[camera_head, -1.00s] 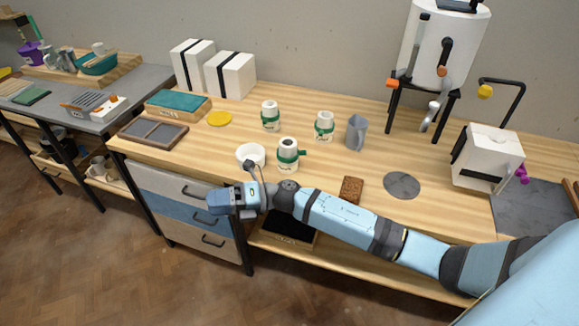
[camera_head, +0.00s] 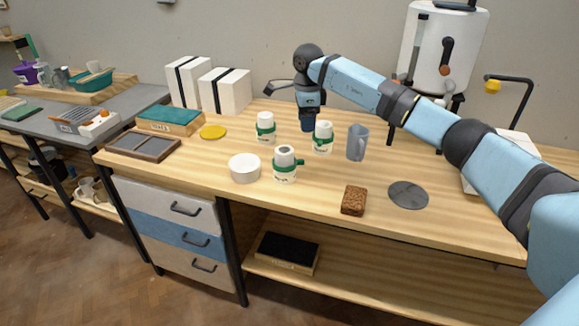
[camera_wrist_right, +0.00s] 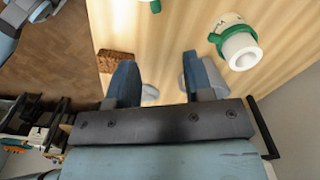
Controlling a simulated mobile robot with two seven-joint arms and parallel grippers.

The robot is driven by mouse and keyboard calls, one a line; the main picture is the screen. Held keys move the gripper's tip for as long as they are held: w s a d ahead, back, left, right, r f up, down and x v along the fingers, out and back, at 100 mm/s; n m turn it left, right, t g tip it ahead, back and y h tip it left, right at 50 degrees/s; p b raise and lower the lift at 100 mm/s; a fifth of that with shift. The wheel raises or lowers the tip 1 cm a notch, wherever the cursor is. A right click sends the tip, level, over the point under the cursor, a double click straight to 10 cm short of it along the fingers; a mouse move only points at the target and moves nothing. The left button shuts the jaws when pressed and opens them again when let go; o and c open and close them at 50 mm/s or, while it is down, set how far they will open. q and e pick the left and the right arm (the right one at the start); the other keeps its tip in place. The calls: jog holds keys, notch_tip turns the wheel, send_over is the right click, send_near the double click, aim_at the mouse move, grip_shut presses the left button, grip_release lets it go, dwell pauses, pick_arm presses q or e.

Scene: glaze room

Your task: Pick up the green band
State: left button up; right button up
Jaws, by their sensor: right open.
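Three white jars stand on the wooden bench, each with green around it: back left (camera_head: 265,128), right (camera_head: 323,138) and front (camera_head: 285,167). The front jar's green band (camera_head: 288,163) has a tab sticking out to the right. My right gripper (camera_head: 308,124) points down over the bench, behind and between the back-left and right jars. In the right wrist view its jaws (camera_wrist_right: 165,82) are apart, with nothing held. A jar with a green band (camera_wrist_right: 218,36) lies to the right of the fingers there, and part of another shows at the top. My left gripper is not in view.
A brown sponge (camera_head: 354,200) and grey disc (camera_head: 408,195) lie near the front. White boxes (camera_head: 225,91) stand at the back left.

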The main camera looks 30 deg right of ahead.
jog(key=shift+a+f+b, duration=0.15)
jog(key=shift+f+b, duration=0.1)
jog(key=shift+f, duration=2.9)
jog(key=shift+a+f+b, duration=0.1)
jog(key=shift+f+b, duration=0.15)
jog(key=shift+f, duration=2.85)
jog(key=shift+s, duration=0.1)
jog(key=shift+c, duration=0.5)
grip_shut()
